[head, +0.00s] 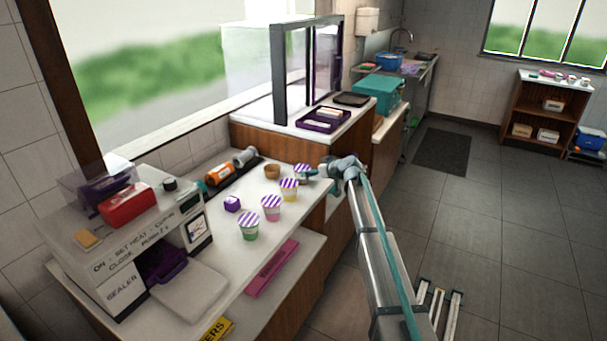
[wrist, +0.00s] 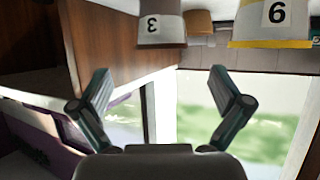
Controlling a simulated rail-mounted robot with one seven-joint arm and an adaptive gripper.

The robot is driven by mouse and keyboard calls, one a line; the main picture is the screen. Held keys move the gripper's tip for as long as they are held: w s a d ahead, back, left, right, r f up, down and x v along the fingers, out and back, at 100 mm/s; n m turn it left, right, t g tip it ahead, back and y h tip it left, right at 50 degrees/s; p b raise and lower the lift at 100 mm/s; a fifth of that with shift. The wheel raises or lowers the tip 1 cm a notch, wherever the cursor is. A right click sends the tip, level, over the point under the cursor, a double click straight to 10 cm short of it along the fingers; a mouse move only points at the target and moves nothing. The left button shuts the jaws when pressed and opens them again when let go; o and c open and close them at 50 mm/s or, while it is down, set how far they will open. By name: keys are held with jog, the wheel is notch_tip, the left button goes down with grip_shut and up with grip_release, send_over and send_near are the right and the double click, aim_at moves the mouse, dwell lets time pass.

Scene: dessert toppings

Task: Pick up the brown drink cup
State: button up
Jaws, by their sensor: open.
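My gripper (wrist: 160,82) is open and empty, its two fingers spread apart in the wrist view.
Yellow (head: 289,193), pink (head: 271,212) and green (head: 248,232) striped-lid cups stand in a row nearby. A small brown pot (head: 272,171) stands behind. A raised cabinet (head: 300,145) borders the counter's back.

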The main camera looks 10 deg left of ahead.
aim_at(303, 169)
jog(key=x, duration=0.3)
jog(key=shift+p, duration=0.35)
jog(key=shift+w+a+p, duration=0.35)
jog(key=shift+p, duration=0.05)
jog(key=p+x, duration=0.2)
jog(key=x, duration=0.2)
jog(key=shift+a+f, duration=0.1)
jog(key=shift+a, duration=0.1)
jog(key=c, duration=1.3)
